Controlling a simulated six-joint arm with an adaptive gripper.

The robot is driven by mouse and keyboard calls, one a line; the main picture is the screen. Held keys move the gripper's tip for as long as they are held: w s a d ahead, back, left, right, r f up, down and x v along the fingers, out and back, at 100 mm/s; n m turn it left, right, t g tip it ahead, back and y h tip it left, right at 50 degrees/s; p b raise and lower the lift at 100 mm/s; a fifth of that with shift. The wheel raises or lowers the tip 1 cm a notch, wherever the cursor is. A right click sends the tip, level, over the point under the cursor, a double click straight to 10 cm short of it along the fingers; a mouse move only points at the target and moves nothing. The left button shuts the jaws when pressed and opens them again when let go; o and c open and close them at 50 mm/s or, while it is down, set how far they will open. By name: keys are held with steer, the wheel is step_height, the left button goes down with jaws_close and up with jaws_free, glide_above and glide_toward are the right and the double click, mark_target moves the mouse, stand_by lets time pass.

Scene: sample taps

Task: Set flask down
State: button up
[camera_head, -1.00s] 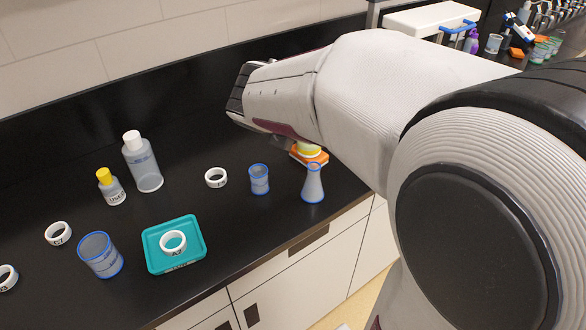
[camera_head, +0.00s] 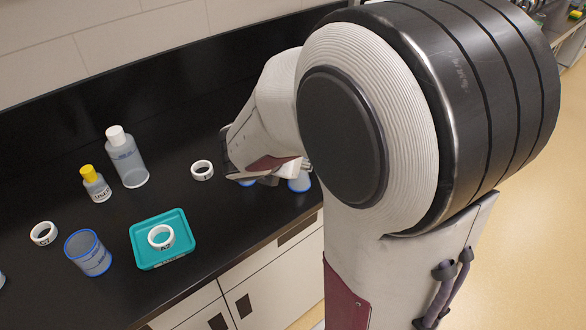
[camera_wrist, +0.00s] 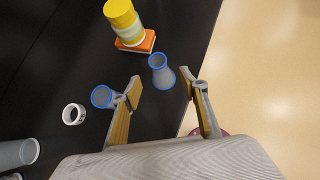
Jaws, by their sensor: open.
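The flask is a grey cone with a blue rim, standing upright on the black bench. In the wrist view the flask (camera_wrist: 162,76) shows just beyond and between my gripper's fingertips (camera_wrist: 161,79). In the head view only the lower part of the flask (camera_head: 300,184) shows, the rest hidden by my arm. My gripper (camera_head: 270,178) is open and empty, low over the bench. I cannot tell how near the fingertips are to the flask.
A small blue-rimmed beaker (camera_wrist: 101,97) stands close to the left finger. A yellow-capped jar (camera_wrist: 124,22) sits on an orange block (camera_wrist: 137,43) behind. A white ring (camera_head: 202,170), bottles, a larger beaker (camera_head: 88,254) and a teal tray (camera_head: 184,241) lie left. The bench edge is near.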

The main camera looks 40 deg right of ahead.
mark_target(303, 183)
steer(key=shift+f, duration=0.35)
steer(key=shift+x, duration=1.3)
steer(key=shift+x, duration=2.55)
steer(key=shift+w+d+r, duration=0.1)
steer(key=shift+d+r, duration=0.05)
steer(key=c, duration=1.2)
